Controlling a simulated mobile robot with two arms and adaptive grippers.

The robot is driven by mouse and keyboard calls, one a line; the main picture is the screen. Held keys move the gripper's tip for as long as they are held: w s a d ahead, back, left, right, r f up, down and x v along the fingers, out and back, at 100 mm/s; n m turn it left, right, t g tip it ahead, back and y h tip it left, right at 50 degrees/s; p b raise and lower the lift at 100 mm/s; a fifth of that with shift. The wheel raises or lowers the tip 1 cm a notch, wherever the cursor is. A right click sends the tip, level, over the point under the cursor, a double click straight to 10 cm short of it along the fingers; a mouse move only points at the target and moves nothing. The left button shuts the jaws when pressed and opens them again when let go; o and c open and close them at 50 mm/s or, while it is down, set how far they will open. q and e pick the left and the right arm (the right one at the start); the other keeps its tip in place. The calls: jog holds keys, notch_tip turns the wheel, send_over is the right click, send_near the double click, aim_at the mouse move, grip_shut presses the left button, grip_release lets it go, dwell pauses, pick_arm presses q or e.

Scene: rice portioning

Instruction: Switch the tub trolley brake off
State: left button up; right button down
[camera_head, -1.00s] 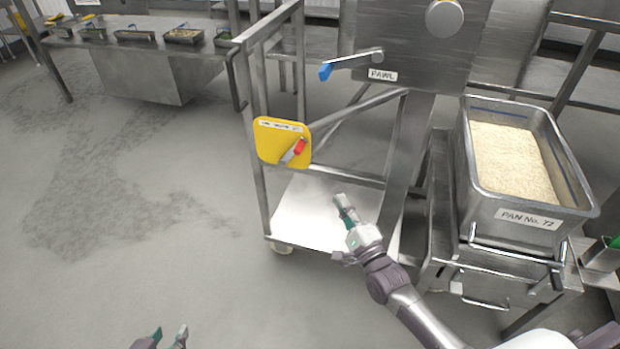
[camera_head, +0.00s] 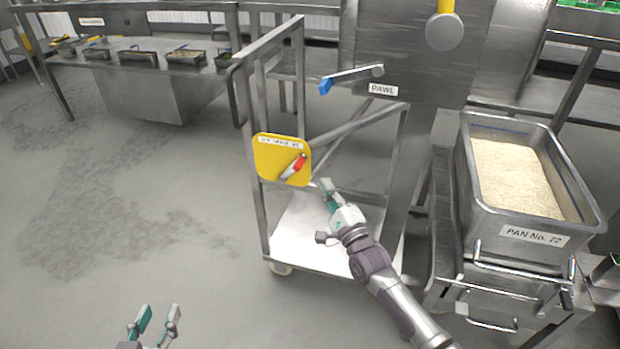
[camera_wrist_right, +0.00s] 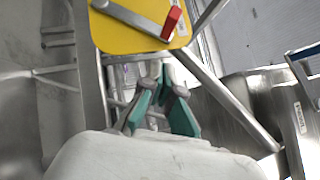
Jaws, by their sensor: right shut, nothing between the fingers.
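The tub trolley (camera_head: 262,215) is a metal frame with a low shelf and a caster. A yellow brake plate (camera_head: 268,160) is fixed to its upright. On the plate is a grey lever with a red tip (camera_head: 299,163), pointing up and to the right. The plate and the red tip (camera_wrist_right: 172,22) also fill the top of the right wrist view. My right gripper (camera_head: 328,186) is shut and empty, just right of and below the plate, apart from the lever. My left gripper (camera_head: 160,312) is open and empty at the bottom left, over the floor. The label's words are too small to read.
A blue-tipped lever marked PAWL (camera_head: 345,78) sits above the trolley. A pan of rice (camera_head: 470,190) labelled No. 72 stands at the right. A counter with several trays (camera_head: 75,58) is at the back left. The floor at left is clear.

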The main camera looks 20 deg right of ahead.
pick_arm(q)
jog(key=shift+w+d+r+t+h+b, duration=0.1)
jog(key=shift+w+d+r+t+h, duration=0.1)
jog(key=shift+r+t, duration=0.35)
jog(key=shift+w+d+r+t+h+b, duration=0.1)
jog(key=shift+w+d+r+t, duration=0.15)
jog(key=shift+r, duration=0.45)
jog(key=shift+w+d+r+t+h+b, duration=0.1)
jog(key=shift+w+r+t, duration=0.05)
jog(key=shift+r+t, duration=0.45)
pick_arm(e)
jog(key=shift+w+a+r, duration=0.55)
jog(key=shift+w+a, duration=0.3)
jog(key=shift+w, duration=0.1)
jog(key=shift+w+a+r, duration=0.5)
jog(key=shift+w+a, duration=0.3)
jog(key=shift+w, duration=0.1)
pick_arm(q)
jog(key=shift+a, duration=0.1)
